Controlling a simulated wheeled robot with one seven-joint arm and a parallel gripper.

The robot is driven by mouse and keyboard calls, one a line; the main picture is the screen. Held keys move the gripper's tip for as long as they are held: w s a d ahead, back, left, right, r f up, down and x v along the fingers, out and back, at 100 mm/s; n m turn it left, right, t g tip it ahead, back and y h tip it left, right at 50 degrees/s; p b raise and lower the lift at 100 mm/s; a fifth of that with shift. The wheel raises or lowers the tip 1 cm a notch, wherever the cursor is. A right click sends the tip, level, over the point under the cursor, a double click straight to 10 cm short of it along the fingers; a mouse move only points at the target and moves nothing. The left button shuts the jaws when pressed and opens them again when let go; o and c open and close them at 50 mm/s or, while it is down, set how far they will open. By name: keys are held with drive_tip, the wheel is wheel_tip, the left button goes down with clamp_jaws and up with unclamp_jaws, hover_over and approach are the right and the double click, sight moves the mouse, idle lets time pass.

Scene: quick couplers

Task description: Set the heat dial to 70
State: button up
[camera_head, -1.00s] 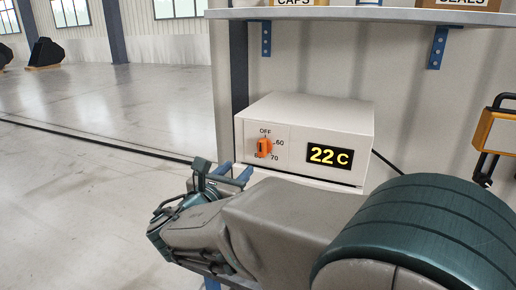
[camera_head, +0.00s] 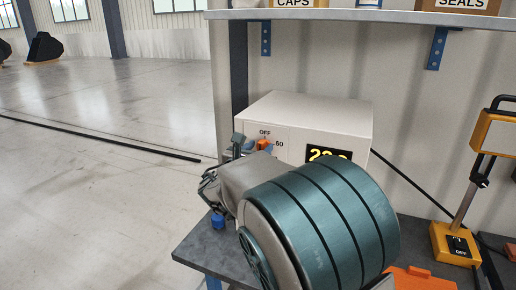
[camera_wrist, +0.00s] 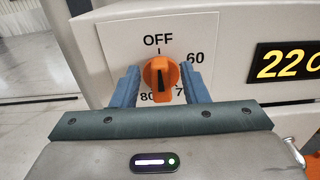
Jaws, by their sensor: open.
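The heat dial is an orange knob (camera_wrist: 160,76) on the white front panel, with a dark mark on its face. Labels OFF, 60, 70 and 80 surround it, and 70 and 80 are partly covered. The knob also shows in the head view (camera_head: 263,144), partly behind my arm. My gripper (camera_wrist: 159,70) is open, with one blue finger on each side of the knob. Small gaps appear between fingers and knob, so I cannot tell whether they touch. The display (camera_wrist: 288,62) reads 22 C.
The white heater box (camera_head: 310,112) stands on a grey bench (camera_head: 200,245) below a shelf (camera_head: 360,15) with boxes. Open floor lies to the left.

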clamp_jaws()
drive_tip(key=shift+f+b, duration=0.15)
drive_tip(key=shift+b, duration=0.3)
